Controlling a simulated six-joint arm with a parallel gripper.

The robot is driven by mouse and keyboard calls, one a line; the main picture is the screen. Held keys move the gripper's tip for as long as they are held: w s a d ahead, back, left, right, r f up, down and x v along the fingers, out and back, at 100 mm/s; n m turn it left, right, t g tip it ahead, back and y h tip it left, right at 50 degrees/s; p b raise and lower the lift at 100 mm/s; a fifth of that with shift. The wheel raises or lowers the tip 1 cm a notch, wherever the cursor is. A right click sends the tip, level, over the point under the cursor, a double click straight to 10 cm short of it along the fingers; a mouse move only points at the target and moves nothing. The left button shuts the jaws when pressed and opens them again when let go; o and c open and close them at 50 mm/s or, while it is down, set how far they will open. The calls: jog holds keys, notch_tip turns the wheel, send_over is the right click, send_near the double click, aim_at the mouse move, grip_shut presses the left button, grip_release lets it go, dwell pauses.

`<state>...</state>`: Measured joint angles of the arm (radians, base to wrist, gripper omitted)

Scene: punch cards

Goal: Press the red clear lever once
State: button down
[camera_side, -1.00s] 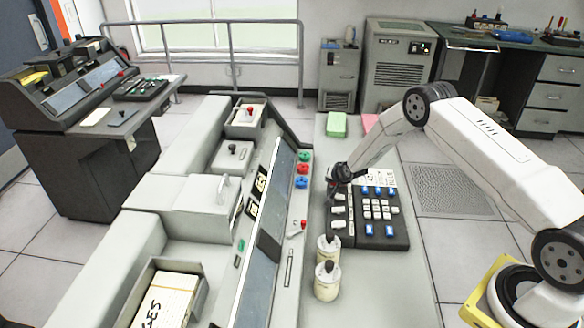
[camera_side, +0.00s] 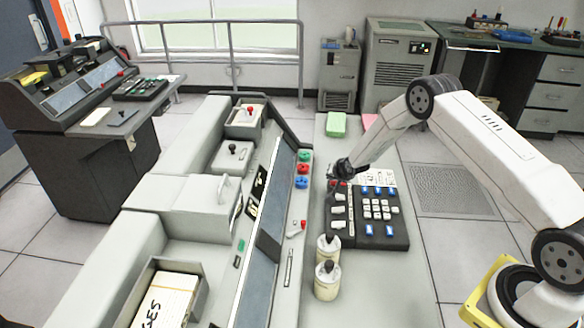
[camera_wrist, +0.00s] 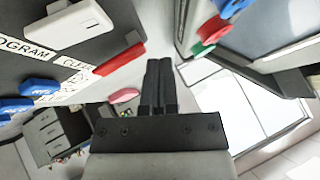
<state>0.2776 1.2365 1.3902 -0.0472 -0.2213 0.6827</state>
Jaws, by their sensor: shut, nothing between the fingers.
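The red clear lever (camera_wrist: 118,66) shows in the wrist view beside a white label reading CLEAR, at the edge of the dark keypad unit. In the side view a small red patch of it (camera_side: 333,184) shows at the keypad's far left corner, mostly hidden by my gripper. My gripper (camera_side: 336,176) is over that corner. In the wrist view my gripper (camera_wrist: 160,66) has its two dark fingers together and empty, just right of the lever with a small visible gap. I cannot tell how far down the lever is.
The keypad unit (camera_side: 386,241) has white and blue keys. Two cream bottles (camera_side: 327,281) stand at its near left. A console with red, green and blue knobs (camera_side: 302,169) rises to the left. A green pad (camera_side: 336,124) lies behind on the bench.

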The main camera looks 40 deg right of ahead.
aim_at(328, 189)
jog(key=shift+r, duration=0.15)
jog(key=shift+w+a+r, duration=0.15)
jog(key=shift+r, duration=1.05)
jog(key=shift+w+a+r, duration=0.1)
jog(key=shift+r, duration=1.05)
jog(key=shift+r, duration=0.1)
jog(key=s+a+r+n+g+y, duration=0.15)
jog(key=s+a+r+n, duration=0.35)
jog(key=s+a+r, duration=0.5)
jog(key=s+a+r+n+g, duration=0.2)
jog(key=s+a+r, duration=0.1)
jog(key=s, duration=0.8)
jog(key=s+a+r+n+g, duration=0.2)
jog(key=s+a+r+n, duration=0.1)
jog(key=s, duration=0.8)
jog(key=shift+a+y, duration=0.2)
jog(key=shift+y, duration=0.15)
